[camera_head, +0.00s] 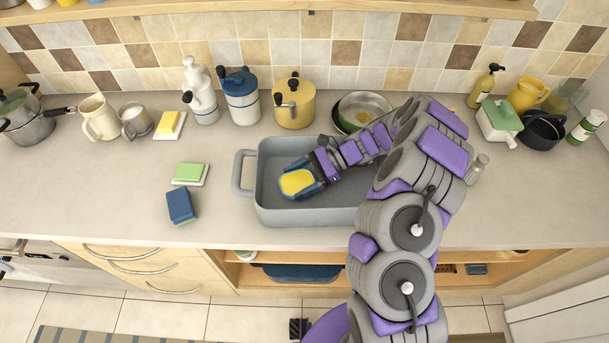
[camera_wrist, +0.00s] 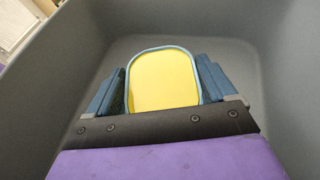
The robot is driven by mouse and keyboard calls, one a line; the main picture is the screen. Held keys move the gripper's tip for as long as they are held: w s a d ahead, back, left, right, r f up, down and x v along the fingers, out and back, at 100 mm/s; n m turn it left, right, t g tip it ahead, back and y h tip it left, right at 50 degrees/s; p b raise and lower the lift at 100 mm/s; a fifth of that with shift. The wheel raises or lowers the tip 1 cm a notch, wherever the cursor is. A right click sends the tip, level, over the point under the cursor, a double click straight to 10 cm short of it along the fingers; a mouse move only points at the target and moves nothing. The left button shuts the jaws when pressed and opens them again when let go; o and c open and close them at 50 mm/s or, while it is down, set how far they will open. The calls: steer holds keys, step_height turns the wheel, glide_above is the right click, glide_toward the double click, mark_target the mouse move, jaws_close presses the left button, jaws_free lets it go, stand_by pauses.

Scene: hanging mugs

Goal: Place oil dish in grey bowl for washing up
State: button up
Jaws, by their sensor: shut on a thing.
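The oil dish (camera_head: 297,182) is a small dish with a yellow inside and a blue rim. My gripper (camera_head: 302,178) is shut on it, with a finger at each side, and holds it within the outline of the grey bowl (camera_head: 262,205). The grey bowl is a large rectangular basin with a handle at its left. In the wrist view the yellow dish (camera_wrist: 164,80) sits between the two blue fingers of my gripper (camera_wrist: 160,85), with the grey bowl walls (camera_wrist: 40,85) around it. I cannot tell whether the dish touches the bowl floor. My arm hides the bowl's right part.
A blue sponge (camera_head: 181,206) and a green sponge on a white dish (camera_head: 189,173) lie left of the bowl. A yellow pot (camera_head: 294,103), a blue-lidded jar (camera_head: 240,98) and a metal pan (camera_head: 362,108) stand behind it. The counter in front of the bowl is clear.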

steer(key=shift+a+f, duration=0.1)
steer(key=shift+a, duration=0.55)
steer(key=shift+d, duration=1.25)
steer(key=shift+a+f, duration=0.15)
steer(key=shift+a, duration=0.25)
steer(key=o, duration=1.1)
steer(key=shift+a, duration=0.35)
steer(key=shift+o, duration=1.2)
steer(key=shift+a, duration=0.35)
steer(key=shift+d, duration=0.75)
steer(key=shift+d+r, duration=0.2)
steer(key=shift+r, duration=0.1)
steer(key=r, duration=0.2)
steer(key=r+p, duration=0.1)
steer(key=r, duration=0.2)
steer(key=a+r, duration=0.1)
steer(key=r, duration=0.2)
steer(key=shift+a+r+p, duration=0.1)
steer(key=shift+p, duration=0.2)
steer(key=shift+d+f+b, duration=0.2)
steer(key=shift+f+b, duration=0.05)
steer(key=shift+b, duration=0.45)
steer(key=w+d+r+m+t+h+p, duration=0.1)
steer(key=w+d+r+m+t+h, duration=0.2)
steer(key=w+d+r+m+t, duration=0.3)
steer(key=w+d+r+m+t+h+p, duration=0.2)
steer(key=w+d+r+m+t, duration=0.4)
steer(key=r+m+t, duration=0.4)
steer(key=shift+r+h, duration=0.35)
steer(key=shift+h, duration=0.45)
